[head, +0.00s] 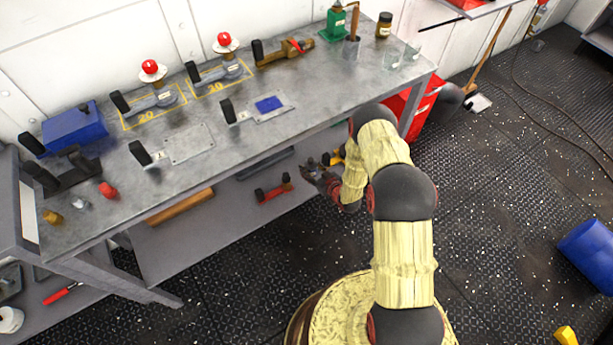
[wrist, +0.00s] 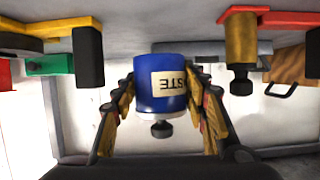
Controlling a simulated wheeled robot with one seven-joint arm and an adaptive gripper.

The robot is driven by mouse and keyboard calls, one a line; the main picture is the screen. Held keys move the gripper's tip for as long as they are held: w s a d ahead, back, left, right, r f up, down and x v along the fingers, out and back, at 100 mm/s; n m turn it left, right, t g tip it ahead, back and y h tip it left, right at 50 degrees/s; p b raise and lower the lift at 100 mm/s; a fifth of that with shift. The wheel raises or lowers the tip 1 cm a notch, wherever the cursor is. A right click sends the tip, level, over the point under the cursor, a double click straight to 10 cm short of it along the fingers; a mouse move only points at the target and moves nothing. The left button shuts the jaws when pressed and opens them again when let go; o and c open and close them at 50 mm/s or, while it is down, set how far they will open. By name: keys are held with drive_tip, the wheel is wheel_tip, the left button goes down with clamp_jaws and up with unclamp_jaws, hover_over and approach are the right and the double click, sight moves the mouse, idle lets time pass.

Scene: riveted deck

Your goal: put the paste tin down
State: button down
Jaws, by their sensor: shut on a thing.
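The paste tin (wrist: 162,85) shows in the wrist view as a blue cylinder with a cream label; the lettering appears upside down. Its pale lid and dark knob point down in that picture. My gripper (wrist: 168,108) has one finger on each side of the tin and is shut on it. The tin's base is toward the grey surface at the top of the wrist view; I cannot tell whether they touch. In the head view my gripper (head: 312,172) reaches under the bench top, above the lower shelf (head: 215,225). I cannot make out the tin there.
The bench top (head: 200,165) overhangs my gripper. A red-and-black tool (head: 273,189) and a wooden block (head: 181,206) lie on the lower shelf. A yellow thing (head: 336,156) is close behind my gripper. Bare shelf shows left of the red tool.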

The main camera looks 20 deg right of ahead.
drive_tip(key=shift+w+a+f+b, duration=0.25)
drive_tip(key=shift+w+a+f, duration=0.15)
drive_tip(key=shift+f, duration=0.15)
drive_tip(key=shift+w+a+f+b, duration=0.2)
drive_tip(key=shift+w+a+f, duration=0.15)
drive_tip(key=shift+f, duration=0.2)
drive_tip(key=shift+w+f+b, duration=0.1)
drive_tip(key=shift+f+b, duration=0.5)
drive_tip(key=shift+f, duration=0.9)
drive_tip(key=shift+f, duration=0.15)
drive_tip(key=c, duration=1)
unclamp_jaws()
drive_tip(key=shift+f, duration=0.1)
drive_tip(key=shift+r, duration=0.25)
drive_tip(key=p+v, duration=0.4)
drive_tip(key=v, duration=0.8)
